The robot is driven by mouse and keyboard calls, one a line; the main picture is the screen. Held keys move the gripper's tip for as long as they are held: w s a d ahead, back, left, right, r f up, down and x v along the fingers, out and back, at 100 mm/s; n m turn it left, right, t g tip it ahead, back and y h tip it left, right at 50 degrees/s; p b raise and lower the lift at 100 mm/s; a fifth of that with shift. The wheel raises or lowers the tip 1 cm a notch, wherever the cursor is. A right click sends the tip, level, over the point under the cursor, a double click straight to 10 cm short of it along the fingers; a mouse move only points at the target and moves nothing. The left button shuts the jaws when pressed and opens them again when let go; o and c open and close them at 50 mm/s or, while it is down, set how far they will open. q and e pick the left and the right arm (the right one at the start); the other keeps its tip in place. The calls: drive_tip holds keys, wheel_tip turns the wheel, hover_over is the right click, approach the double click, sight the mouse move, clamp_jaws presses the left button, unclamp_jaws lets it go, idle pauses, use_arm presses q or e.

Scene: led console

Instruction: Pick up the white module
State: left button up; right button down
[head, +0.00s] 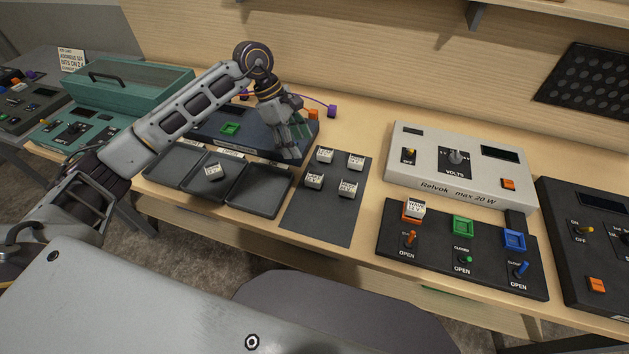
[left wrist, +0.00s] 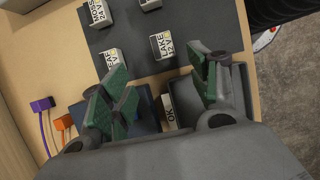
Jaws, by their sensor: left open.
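Several small white labelled modules are in view. In the head view, they stand on a dark mat (head: 322,222): back left (head: 325,156), back right (head: 356,162), front left (head: 314,181) and front right (head: 348,189). Another white module (head: 212,171) lies in a dark tray, and one marked WAVE (head: 415,208) sits at the orange socket. My left gripper (head: 287,145) is open and empty, left of the mat modules. In the left wrist view its green-padded fingers (left wrist: 163,85) are apart; modules marked LAKE (left wrist: 161,45) and MOSS (left wrist: 97,12) are beyond them. My right gripper is not in view.
Dark trays (head: 258,190) lie left of the mat. A dark console (head: 205,128) with a green socket is behind them. The switch panel (head: 455,245) and the light Relvok supply (head: 460,165) are at right. Purple (head: 332,111) and orange connectors lie near the gripper.

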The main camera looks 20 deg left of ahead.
sight(313, 176)
use_arm(q)
drive_tip(key=p+x, duration=0.1)
drive_tip(key=x, duration=0.7)
drive_tip(key=shift+d+f, duration=0.15)
drive_tip(key=shift+f, duration=0.15)
drive_tip(key=shift+f+p, duration=0.1)
drive_tip(key=shift+p, duration=0.2)
drive_tip(key=shift+s+p+x, duration=0.25)
drive_tip(key=shift+p+x, duration=0.4)
drive_tip(key=shift+x, duration=1.85)
